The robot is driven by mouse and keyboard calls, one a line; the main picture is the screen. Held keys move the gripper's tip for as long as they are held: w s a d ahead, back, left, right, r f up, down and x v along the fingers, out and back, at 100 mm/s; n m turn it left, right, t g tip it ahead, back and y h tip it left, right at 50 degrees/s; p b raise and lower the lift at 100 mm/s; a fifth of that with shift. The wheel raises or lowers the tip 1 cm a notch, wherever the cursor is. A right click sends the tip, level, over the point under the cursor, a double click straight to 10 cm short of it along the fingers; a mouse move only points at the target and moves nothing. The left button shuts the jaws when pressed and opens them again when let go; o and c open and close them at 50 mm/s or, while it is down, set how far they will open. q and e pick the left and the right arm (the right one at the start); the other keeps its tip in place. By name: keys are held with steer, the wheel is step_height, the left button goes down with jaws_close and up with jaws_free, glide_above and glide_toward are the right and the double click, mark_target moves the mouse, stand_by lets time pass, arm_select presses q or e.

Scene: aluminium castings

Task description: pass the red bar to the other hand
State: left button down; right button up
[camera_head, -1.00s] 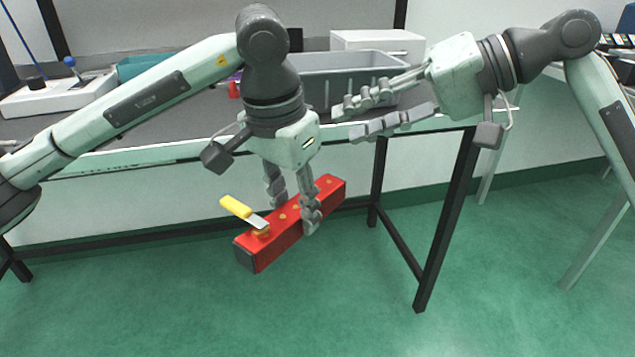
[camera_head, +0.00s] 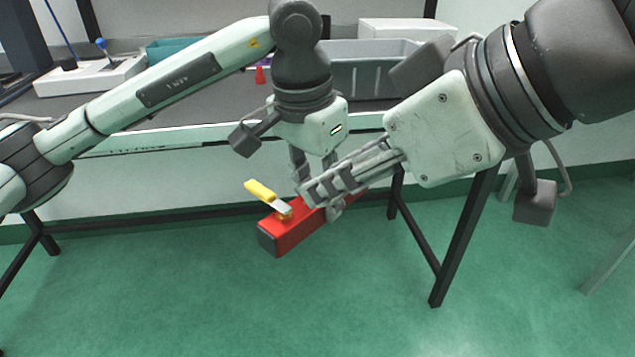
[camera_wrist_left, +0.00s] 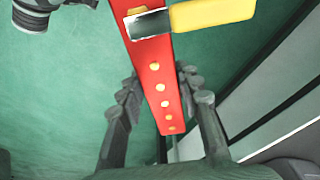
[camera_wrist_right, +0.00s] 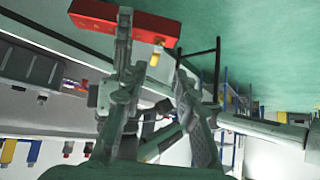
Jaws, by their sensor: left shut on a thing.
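The red bar (camera_head: 290,232) hangs in the air in front of the bench, with a yellow-handled lever (camera_head: 262,191) on top near its left end. My left gripper (camera_wrist_left: 160,88) is shut on the bar from above, its fingers on either side of it. In the head view my right gripper (camera_head: 318,190) covers part of the bar and of my left fingers.
The bench behind bears a grey bin (camera_head: 372,80), a white box (camera_head: 405,32), a teal tray (camera_head: 170,50) and a white device with a blue knob (camera_head: 90,77). A dark bench leg (camera_head: 462,240) stands at the right. The green floor (camera_head: 200,310) below is clear.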

mark_target(282, 206)
steer(key=x, duration=1.1)
steer(key=shift+w+a+f, duration=0.1)
steer(key=shift+a+f, duration=0.05)
steer(key=shift+c, duration=0.2)
jaws_close()
arm_select(q)
steer(key=c, duration=1)
jaws_free()
